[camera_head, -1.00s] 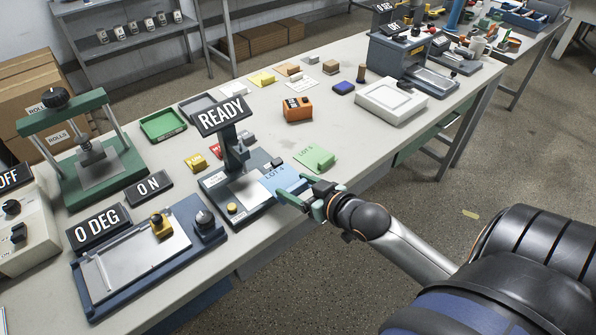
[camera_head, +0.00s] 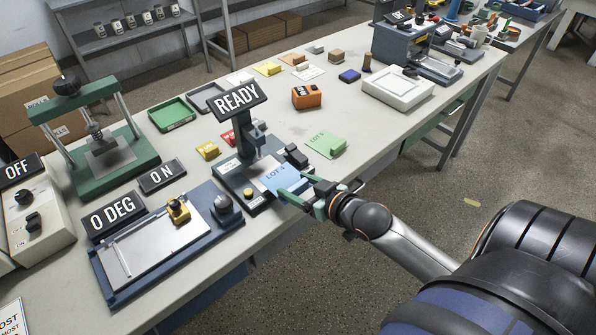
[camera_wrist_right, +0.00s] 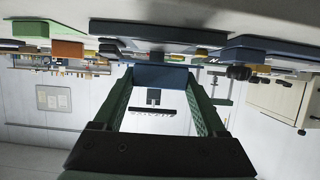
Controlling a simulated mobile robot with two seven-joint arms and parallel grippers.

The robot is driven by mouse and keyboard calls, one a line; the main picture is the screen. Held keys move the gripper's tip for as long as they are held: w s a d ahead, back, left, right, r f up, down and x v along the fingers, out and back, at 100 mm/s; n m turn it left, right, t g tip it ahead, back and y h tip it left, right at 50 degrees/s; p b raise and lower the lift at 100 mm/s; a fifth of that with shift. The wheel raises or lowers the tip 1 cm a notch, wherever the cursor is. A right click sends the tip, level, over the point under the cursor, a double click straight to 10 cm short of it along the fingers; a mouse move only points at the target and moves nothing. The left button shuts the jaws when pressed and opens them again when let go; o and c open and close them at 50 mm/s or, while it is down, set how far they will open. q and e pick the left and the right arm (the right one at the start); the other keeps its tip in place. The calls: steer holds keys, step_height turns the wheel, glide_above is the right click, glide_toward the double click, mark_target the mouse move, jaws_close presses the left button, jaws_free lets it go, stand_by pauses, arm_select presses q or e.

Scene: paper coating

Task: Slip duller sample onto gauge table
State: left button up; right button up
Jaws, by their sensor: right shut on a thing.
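My right gripper (camera_head: 318,200) has green fingers and is shut on a light blue sample sheet marked LOT 4 (camera_head: 279,178). The sheet reaches over the right part of the gauge's dark base (camera_head: 231,171); I cannot tell whether it touches it. The gauge carries a READY sign (camera_head: 237,98) on its post. In the right wrist view, a blue piece (camera_wrist_right: 160,76) sits between the tips of the two green fingers (camera_wrist_right: 160,85). A light green sample marked LOT 5 (camera_head: 325,145) lies on the table to the right of the gauge. My left gripper is not in view.
A blue plate device with a 0 DEG sign (camera_head: 113,216) stands left of the gauge, with a green press (camera_head: 127,161) behind it. An orange block (camera_head: 307,96) and a white box (camera_head: 398,88) stand farther along the bench. Bare bench lies around the orange block.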

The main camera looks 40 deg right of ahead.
mark_target(276, 173)
steer(key=shift+f+b, duration=1.25)
steer(key=shift+b, duration=0.05)
steer(key=shift+w+r, duration=0.1)
steer(key=shift+w, duration=0.25)
steer(key=shift+w+a+b, duration=0.15)
steer(key=shift+w+b, duration=0.95)
steer(key=shift+w, duration=0.9)
steer(key=shift+w+r+p, duration=0.15)
steer(key=shift+w+p, duration=0.2)
steer(key=shift+w+a+p, duration=0.15)
steer(key=shift+w+p, duration=0.2)
steer(key=shift+w, duration=0.8)
steer(key=shift+f, duration=0.6)
